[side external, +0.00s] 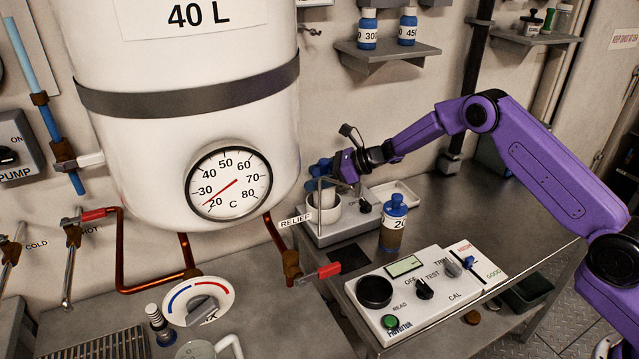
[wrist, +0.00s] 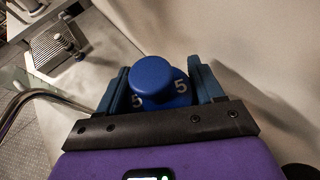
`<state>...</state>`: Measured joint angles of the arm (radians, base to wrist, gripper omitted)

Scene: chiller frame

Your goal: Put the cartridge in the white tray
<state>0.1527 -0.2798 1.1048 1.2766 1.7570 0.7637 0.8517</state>
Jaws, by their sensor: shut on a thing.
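The cartridge shows a blue top marked 5 (wrist: 160,82) between my fingers in the wrist view. The white tray (side external: 408,196) lies on the bench to the right of the holder, and looks empty.
A blue-capped bottle (side external: 394,222) stands in front of the tray. A tester panel (side external: 425,292) with knobs is nearer the camera.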

